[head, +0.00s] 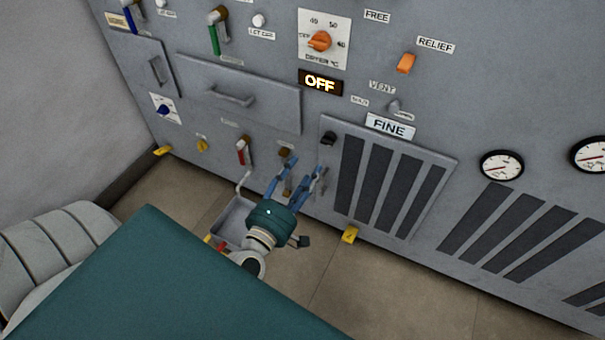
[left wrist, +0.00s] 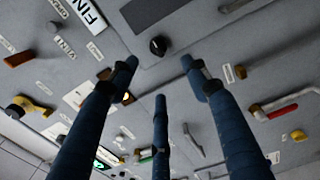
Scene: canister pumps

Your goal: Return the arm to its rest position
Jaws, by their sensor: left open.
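My left gripper (head: 302,172) is in front of the lower part of the grey panel (head: 380,120), with its blue fingers pointing at the panel. In the left wrist view the fingers (left wrist: 159,72) are spread apart with nothing between their tips. A black knob (head: 328,138) is just beyond the fingertips; it also shows in the left wrist view (left wrist: 159,46). A brown-handled valve (head: 285,152) is close to one fingertip in the head view; I cannot tell whether they touch. My right gripper is not in view.
A red-handled valve (head: 241,150) with a spout is left of the gripper, above a grey tray (head: 236,214) on the floor. Gauges (head: 502,166) are farther right. The tiled floor (head: 350,280) between me and the panel is largely clear.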

